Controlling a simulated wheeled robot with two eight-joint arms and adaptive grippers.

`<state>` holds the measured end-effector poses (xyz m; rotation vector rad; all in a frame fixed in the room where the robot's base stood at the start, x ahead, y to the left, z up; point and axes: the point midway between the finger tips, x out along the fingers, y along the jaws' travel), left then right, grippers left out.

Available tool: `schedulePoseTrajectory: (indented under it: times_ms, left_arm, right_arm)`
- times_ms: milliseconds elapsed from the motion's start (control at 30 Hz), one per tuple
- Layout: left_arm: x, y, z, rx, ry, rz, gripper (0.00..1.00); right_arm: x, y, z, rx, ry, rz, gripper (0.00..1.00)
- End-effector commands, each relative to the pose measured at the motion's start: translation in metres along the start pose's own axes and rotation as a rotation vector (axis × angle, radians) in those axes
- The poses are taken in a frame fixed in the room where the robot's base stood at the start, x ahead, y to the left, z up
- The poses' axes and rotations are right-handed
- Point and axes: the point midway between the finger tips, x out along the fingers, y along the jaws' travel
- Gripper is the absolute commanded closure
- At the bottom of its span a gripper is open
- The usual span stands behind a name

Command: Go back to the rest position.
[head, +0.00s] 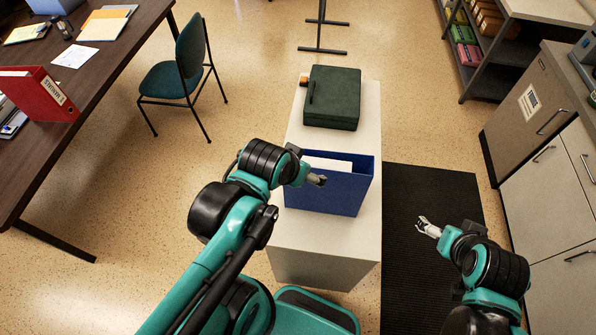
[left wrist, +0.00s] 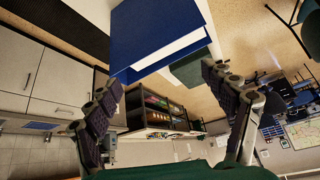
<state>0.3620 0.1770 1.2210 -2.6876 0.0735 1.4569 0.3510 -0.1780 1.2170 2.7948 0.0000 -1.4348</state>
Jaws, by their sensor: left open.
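My left gripper (head: 317,180) is over the left part of the blue binder (head: 345,192), which stands on the light cabinet (head: 330,238). In the left wrist view the left gripper's two fingers (left wrist: 165,105) are spread wide with nothing between them. The blue binder (left wrist: 145,32) shows beyond them there, with white paper inside. I cannot tell whether the gripper touches it. My right gripper (head: 428,227) is above the black mat (head: 410,275), its fingers apart and empty.
A dark green case (head: 332,97) lies on the cabinet behind the binder. A chair (head: 175,80) and a desk (head: 110,60) with a red binder (head: 38,92) are at left. Grey cabinets (head: 548,170) and a shelf (head: 490,45) stand at right. Open floor lies around the chair.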

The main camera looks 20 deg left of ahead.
Motion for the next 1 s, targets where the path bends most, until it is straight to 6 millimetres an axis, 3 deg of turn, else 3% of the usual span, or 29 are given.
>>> schedulePoseTrajectory:
  times_ms: [200, 567, 767, 1000]
  left_arm:
    - [-0.002, -0.001, 0.011, -0.096, 0.045, -0.005, 0.18]
    - [0.001, 0.0, 0.013, -0.098, 0.046, -0.005, 0.18]
    - [0.027, 0.001, 0.03, -0.097, 0.045, -0.005, 0.18]
    - [0.086, 0.005, 0.068, -0.096, 0.045, -0.005, 0.18]
  right_arm:
    - [0.0, 0.0, 0.0, 0.0, 0.0, 0.0, 0.13]
    - [0.003, 0.0, 0.002, 0.0, 0.0, 0.0, 0.13]
    - [0.029, 0.0, 0.02, 0.0, 0.0, 0.0, 0.13]
    - [0.085, 0.0, 0.061, 0.0, 0.0, 0.0, 0.13]
